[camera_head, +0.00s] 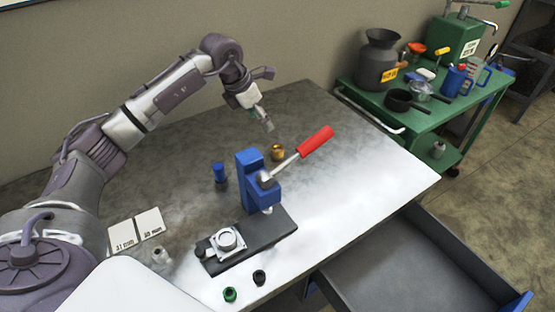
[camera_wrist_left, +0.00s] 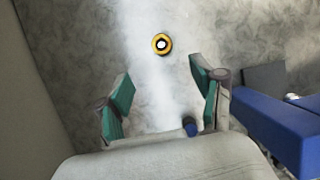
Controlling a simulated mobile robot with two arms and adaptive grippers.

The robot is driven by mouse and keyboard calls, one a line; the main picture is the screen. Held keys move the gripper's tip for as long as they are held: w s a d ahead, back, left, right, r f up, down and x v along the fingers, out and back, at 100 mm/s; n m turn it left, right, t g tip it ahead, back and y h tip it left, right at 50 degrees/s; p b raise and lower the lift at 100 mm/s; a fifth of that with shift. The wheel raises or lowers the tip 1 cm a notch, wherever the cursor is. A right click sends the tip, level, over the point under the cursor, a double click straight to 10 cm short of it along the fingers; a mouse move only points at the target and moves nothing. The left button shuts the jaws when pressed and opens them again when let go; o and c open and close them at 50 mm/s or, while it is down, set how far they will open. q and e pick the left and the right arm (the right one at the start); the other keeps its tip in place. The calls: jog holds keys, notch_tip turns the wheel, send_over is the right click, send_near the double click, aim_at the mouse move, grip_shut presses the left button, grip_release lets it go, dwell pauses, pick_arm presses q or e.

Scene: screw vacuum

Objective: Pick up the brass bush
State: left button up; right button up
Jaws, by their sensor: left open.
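The brass bush (camera_head: 277,153) stands on the grey metal table behind the blue press, left of its red handle. In the left wrist view the bush (camera_wrist_left: 161,44) is a gold ring with a pale centre, beyond the fingertips and between their lines. My left gripper (camera_head: 264,119) is above the table, up and slightly left of the bush, apart from it. Its two green-padded fingers (camera_wrist_left: 160,88) are spread with nothing between them. My right gripper is not in view.
The blue press (camera_head: 252,177) with its red handle (camera_head: 316,141) stands close to the bush. A blue-topped part (camera_head: 219,173) is left of the press. Two labelled cards (camera_head: 122,236) lie near my arm. An open drawer (camera_head: 400,265) and a green cart (camera_head: 425,120) are at right.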

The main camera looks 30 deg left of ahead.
pick_arm(q)
jog(key=p, duration=0.2)
send_over(278, 149)
jog(key=s+a, duration=0.1)
jog(key=s, duration=0.1)
notch_tip(278, 149, down, 8)
jog(key=shift+a+r, duration=0.15)
jog(key=shift+r, duration=0.1)
jog(key=shift+w+f, duration=0.1)
jog(key=shift+f, duration=0.4)
jog(key=p+x, duration=0.1)
jog(key=x, duration=0.2)
jog(key=shift+f, duration=0.35)
jog(key=shift+w+d+f, duration=0.1)
jog(key=shift+d+f, duration=0.1)
jog(key=shift+f, duration=0.2)
jog(key=shift+c, duration=0.2)
jog(key=shift+r, duration=0.1)
grip_shut()
